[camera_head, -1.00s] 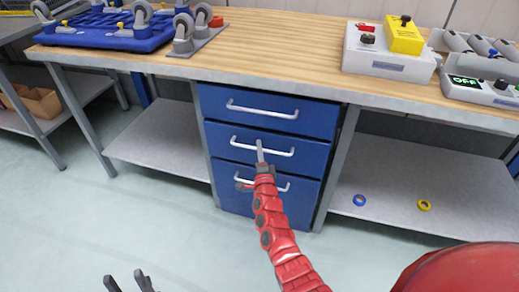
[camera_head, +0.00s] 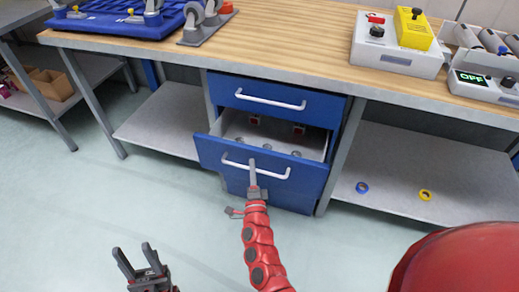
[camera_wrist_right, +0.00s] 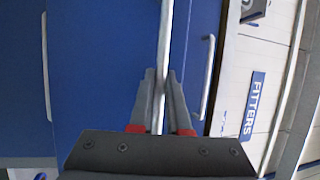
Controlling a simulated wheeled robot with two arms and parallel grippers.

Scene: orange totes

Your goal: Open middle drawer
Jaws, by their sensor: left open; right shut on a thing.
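The blue drawer unit stands under the workbench. Its middle drawer (camera_head: 215,152) is pulled out, and its light inside shows several small items. My right gripper (camera_head: 253,172) is shut on the white bar handle (camera_head: 277,173) of that drawer. In the right wrist view the handle (camera_wrist_right: 166,30) passes between the fingers of the right gripper (camera_wrist_right: 160,90). The top drawer (camera_head: 270,90) is closed. The bottom drawer (camera_head: 300,204) is partly hidden behind the middle one. My left gripper (camera_head: 137,262) is open and empty, low over the floor.
A blue ring (camera_head: 362,187) and a yellow ring (camera_head: 425,194) lie on the lower shelf. The floor in front is clear.

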